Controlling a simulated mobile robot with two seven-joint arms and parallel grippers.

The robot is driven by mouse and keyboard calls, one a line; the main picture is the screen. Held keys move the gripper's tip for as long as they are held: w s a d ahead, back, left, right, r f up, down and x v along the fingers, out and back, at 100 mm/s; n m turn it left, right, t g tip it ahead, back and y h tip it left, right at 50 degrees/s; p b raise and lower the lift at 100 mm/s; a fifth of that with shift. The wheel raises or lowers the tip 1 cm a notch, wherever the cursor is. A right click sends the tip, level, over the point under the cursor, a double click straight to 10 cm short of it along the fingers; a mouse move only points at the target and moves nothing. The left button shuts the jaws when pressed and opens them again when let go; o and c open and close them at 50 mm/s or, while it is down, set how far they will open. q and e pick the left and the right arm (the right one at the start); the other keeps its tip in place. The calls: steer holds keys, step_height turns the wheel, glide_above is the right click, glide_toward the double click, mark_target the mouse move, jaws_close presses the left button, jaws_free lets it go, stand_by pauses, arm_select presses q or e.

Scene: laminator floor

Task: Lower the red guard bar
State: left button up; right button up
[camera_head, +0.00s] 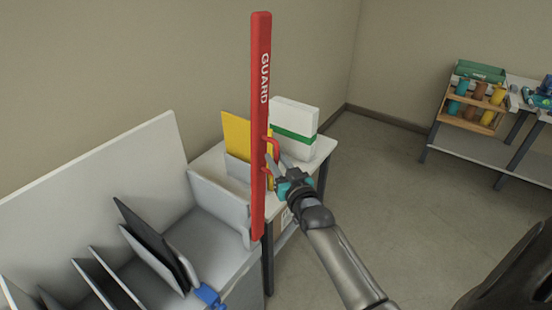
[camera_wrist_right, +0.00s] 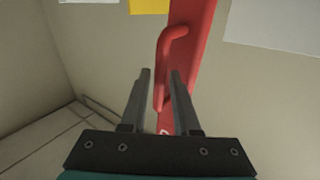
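The red guard bar (camera_head: 261,120), marked GUARD, stands upright in the head view at the right end of the grey machine. A red D-shaped handle (camera_head: 275,149) sticks out from its right side, low down. My right gripper (camera_head: 276,167) is at this handle. In the right wrist view the two fingers (camera_wrist_right: 160,73) are apart, with the handle (camera_wrist_right: 170,45) in front of and partly between them. I cannot tell whether a finger touches it. The bar also shows behind the fingers (camera_wrist_right: 192,60). My left gripper is not in view.
The grey machine (camera_head: 222,195) has several dark plates (camera_head: 150,242) standing in it and a blue part (camera_head: 208,295). Behind the bar, a small white table (camera_head: 325,150) bears a green-banded white box (camera_head: 295,122) and a yellow sheet (camera_head: 236,133). Open floor (camera_head: 390,190) lies right.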

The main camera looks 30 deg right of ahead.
steer(key=shift+w+d, duration=0.1)
steer(key=shift+w, duration=0.3)
jaws_close()
stand_by(1.3)
